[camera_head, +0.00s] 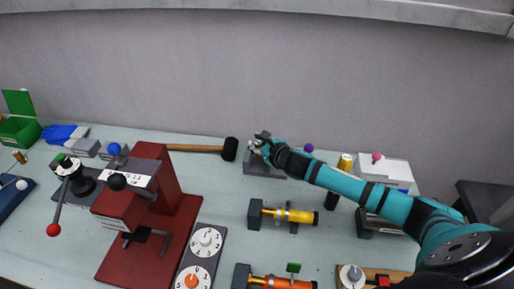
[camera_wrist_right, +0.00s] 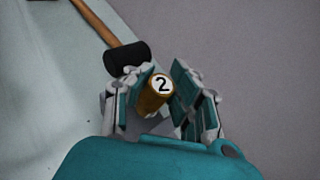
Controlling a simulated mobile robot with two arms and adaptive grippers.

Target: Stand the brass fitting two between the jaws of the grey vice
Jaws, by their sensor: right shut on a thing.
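The brass fitting two (camera_wrist_right: 155,95) is a brass cylinder with a white disc marked 2 on its end. It sits between the fingers of my right gripper (camera_wrist_right: 162,100) in the right wrist view, and the gripper is shut on it. In the head view my right gripper (camera_head: 262,146) is at the grey vice (camera_head: 260,169), over its top. The gripper largely hides the jaws and the fitting there, so I cannot tell whether the fitting touches the vice. My left gripper is not in view.
A black-headed mallet (camera_head: 230,149) lies just left of the vice. A red press (camera_head: 150,220) stands left. A yellow pump tube (camera_head: 290,215) lies in front of the vice, with an orange one (camera_head: 285,283) nearer. A dial panel (camera_head: 203,250) lies between.

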